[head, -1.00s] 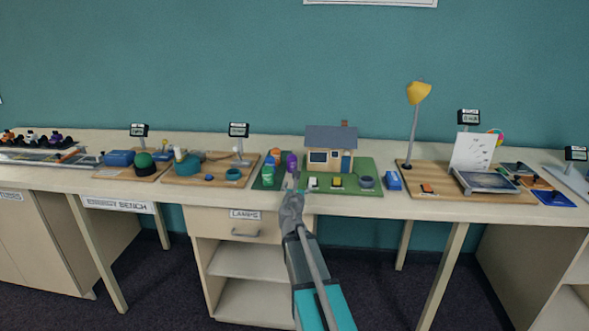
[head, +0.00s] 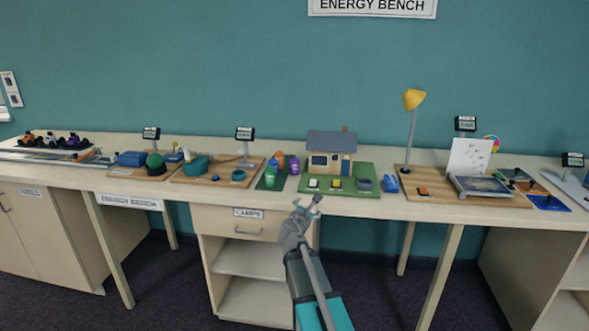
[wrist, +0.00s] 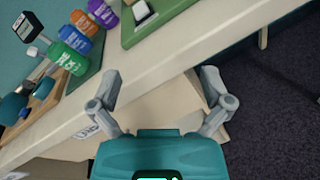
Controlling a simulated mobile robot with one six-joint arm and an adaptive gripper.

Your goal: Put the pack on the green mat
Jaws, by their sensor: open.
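A small blue block (head: 390,184), which may be the pack, lies on the bench to the right of the model house; I cannot tell for sure. A dark green mat (head: 262,184) lies left of the house, with several coloured labelled containers on it. A brighter green board (head: 350,209) carries the house. My gripper (head: 308,203) is open and empty, in front of the bench edge, also in the wrist view (wrist: 161,76).
The model house (head: 331,160) stands behind small switches on the green board. A wooden board (head: 470,198) with a yellow lamp (head: 414,100) is to the right. Another wooden board (head: 215,181) with teal items is to the left. The bench's front strip (head: 350,209) is narrow.

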